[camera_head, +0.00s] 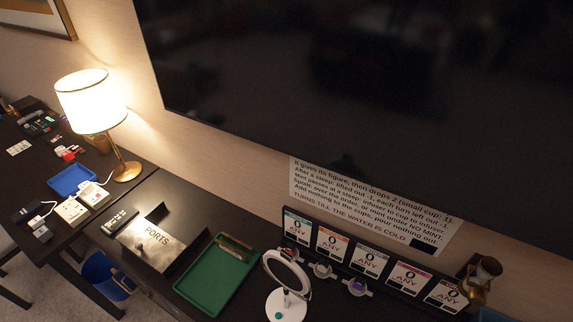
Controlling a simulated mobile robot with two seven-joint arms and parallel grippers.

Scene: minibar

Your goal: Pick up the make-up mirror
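The make-up mirror (287,285) stands upright on the dark counter at the lower middle of the head view. It has a round tilted head with a white rim and a white round base (277,308). A small teal spot shows on the base. Neither of my grippers is in view.
A green tray (213,283) lies just left of the mirror, and a box marked PORTS (158,241) is further left. A row of cards marked ANY (368,263) stands behind, with small cups (322,270) before it. A lit lamp (92,103) stands at the left.

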